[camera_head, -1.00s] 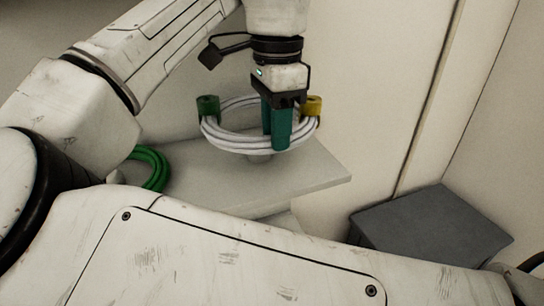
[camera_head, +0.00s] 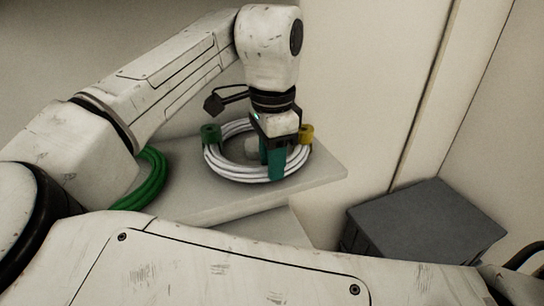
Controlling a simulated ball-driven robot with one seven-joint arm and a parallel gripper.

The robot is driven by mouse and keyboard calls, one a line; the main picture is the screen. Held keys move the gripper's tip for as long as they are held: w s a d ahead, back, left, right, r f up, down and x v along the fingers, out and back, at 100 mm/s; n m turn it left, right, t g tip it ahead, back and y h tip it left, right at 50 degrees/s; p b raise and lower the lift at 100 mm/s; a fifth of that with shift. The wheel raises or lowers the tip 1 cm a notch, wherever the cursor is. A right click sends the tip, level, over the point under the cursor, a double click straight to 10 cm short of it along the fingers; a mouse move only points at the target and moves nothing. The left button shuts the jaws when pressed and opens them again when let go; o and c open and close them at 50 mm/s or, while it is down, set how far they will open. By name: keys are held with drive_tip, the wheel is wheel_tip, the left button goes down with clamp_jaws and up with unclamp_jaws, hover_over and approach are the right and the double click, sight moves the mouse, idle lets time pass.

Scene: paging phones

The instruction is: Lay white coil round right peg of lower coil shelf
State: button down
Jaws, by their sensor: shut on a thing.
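The white coil (camera_head: 225,172), with a green end piece (camera_head: 210,135) and a yellow end piece (camera_head: 306,134), is low over the right part of the pale shelf (camera_head: 325,172). A pale peg (camera_head: 252,147) shows inside its ring, so the coil is around the peg. I cannot tell whether the coil fully rests on the shelf. My gripper (camera_head: 273,163) points down with its teal fingers shut on the coil's near right side. The fingers and wrist hide part of the coil and some of the ring's inside.
A green coil (camera_head: 150,178) lies at the left end of the shelf, partly hidden by my arm. A dark grey box (camera_head: 425,222) stands lower right, apart from the shelf. Pale walls rise behind and at the right. The shelf's right end is bare.

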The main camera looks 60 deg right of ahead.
drive_tip(key=c, duration=0.8)
unclamp_jaws()
drive_tip(key=shift+f, duration=0.1)
drive_tip(key=shift+c, duration=0.2)
drive_tip(key=shift+r+b, duration=0.35)
drive_tip(key=shift+r, duration=3.5)
